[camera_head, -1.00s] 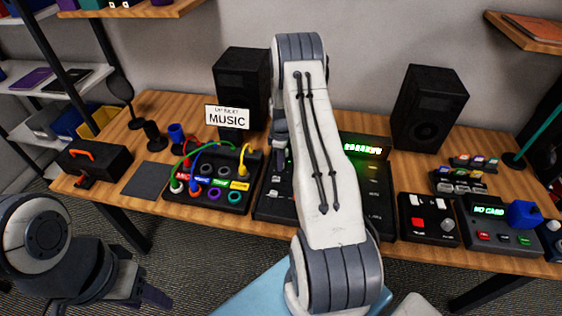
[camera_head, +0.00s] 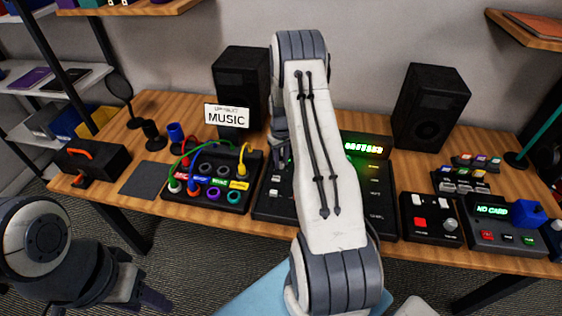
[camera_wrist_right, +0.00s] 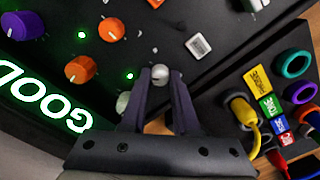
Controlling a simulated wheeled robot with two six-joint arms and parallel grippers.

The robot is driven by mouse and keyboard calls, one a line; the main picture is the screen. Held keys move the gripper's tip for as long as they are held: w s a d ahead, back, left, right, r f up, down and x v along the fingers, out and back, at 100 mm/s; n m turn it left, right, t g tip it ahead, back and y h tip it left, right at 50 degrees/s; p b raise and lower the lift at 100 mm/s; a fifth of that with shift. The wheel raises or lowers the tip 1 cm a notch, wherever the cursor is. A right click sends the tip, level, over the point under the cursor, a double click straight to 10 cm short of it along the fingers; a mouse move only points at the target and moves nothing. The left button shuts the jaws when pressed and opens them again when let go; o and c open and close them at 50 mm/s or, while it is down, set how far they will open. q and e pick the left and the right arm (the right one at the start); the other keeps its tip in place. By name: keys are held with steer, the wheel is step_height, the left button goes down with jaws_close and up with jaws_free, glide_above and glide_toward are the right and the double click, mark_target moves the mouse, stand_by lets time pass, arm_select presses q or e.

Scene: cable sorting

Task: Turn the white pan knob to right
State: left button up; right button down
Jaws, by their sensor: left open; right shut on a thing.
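The white pan knob (camera_wrist_right: 160,73) is a small rounded pale knob on the black mixer panel (camera_wrist_right: 120,12). In the right wrist view my right gripper (camera_wrist_right: 159,78) is shut on it, with a dark finger on either side. In the head view my right gripper (camera_head: 281,155) is low over the mixer's left part, and my white forearm hides the knob and much of the mixer (camera_head: 378,195). A second pale knob (camera_wrist_right: 123,102) is partly behind a finger in the wrist view. My left gripper (camera_head: 152,299) is open and empty at the lower left, off the table.
Orange knobs (camera_wrist_right: 81,69) and a purple knob (camera_wrist_right: 22,26) stand near the gripper. The cable patch box (camera_head: 205,205) with plugged cables is left of the mixer. Speakers (camera_head: 243,88) stand behind. A red-button box (camera_head: 430,228) is at the right.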

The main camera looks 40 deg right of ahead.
mark_target(281, 163)
steer(key=m, duration=0.4)
steer(key=shift+m, duration=0.3)
steer(key=shift+m+b, duration=0.3)
steer(key=shift+m, duration=1.7)
steer(key=c, duration=0.7)
jaws_free()
steer(key=shift+o, duration=0.2)
step_height(281, 163, up, 11)
steer(key=b, duration=0.1)
steer(key=shift+f, duration=0.2)
